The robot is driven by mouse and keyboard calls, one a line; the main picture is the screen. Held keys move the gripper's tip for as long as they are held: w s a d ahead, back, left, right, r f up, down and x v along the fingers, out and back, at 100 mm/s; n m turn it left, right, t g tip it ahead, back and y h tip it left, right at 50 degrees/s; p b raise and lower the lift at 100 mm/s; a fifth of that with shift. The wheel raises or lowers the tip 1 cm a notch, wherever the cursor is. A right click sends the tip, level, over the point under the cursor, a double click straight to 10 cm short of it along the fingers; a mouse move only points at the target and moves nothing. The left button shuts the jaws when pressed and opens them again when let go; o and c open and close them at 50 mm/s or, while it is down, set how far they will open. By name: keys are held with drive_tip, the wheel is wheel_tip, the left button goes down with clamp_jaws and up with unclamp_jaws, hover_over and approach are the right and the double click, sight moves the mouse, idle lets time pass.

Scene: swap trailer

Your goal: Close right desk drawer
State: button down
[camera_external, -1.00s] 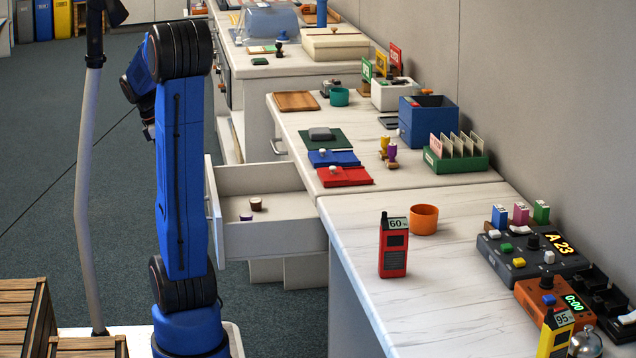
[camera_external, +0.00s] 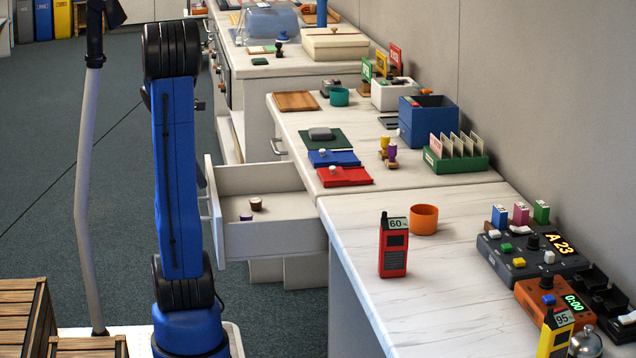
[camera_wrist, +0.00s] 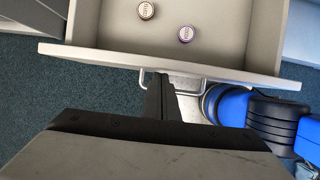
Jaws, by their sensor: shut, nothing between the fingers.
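The white desk drawer (camera_external: 275,238) stands pulled out from the desk in the external view, its front panel partly behind my arm. In the wrist view I see the open drawer from above, with its front panel (camera_wrist: 105,57) crossing the picture. The wire handle (camera_wrist: 144,82) is on the panel's outer side. My gripper (camera_wrist: 163,82) is shut and empty, its dark fingers at the outer side of the panel beside the handle. I cannot tell whether they touch it. In the external view my gripper is hidden behind my arm.
Two small stamps, one brown-topped (camera_external: 256,204) and one purple (camera_external: 246,217), are in the drawer. The desktop (camera_external: 345,215) above holds a red handheld device (camera_external: 394,247) and an orange cup (camera_external: 424,219). Wooden slatted boxes (camera_external: 22,310) stand at lower left. The floor left of the drawer is open.

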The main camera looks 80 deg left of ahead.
drive_tip(key=shift+w, duration=0.1)
drive_tip(key=w, duration=2.2)
drive_tip(key=shift+w, duration=0.35)
drive_tip(key=shift+s, duration=0.1)
drive_tip(key=s+r, duration=0.8)
drive_tip(key=r, duration=0.1)
drive_tip(key=a+f+n+t+h, duration=0.3)
drive_tip(key=f+n+t+h, duration=0.15)
drive_tip(key=f+n, duration=0.3)
drive_tip(key=s+a+f+n+t+y, duration=0.45)
drive_tip(key=s+a+n+t, duration=0.25)
drive_tip(key=a+n+t, duration=0.3)
drive_tip(key=w+a, duration=0.1)
drive_tip(key=w, duration=1.3)
drive_tip(key=shift+r+g, duration=0.25)
drive_tip(key=shift+g, duration=0.2)
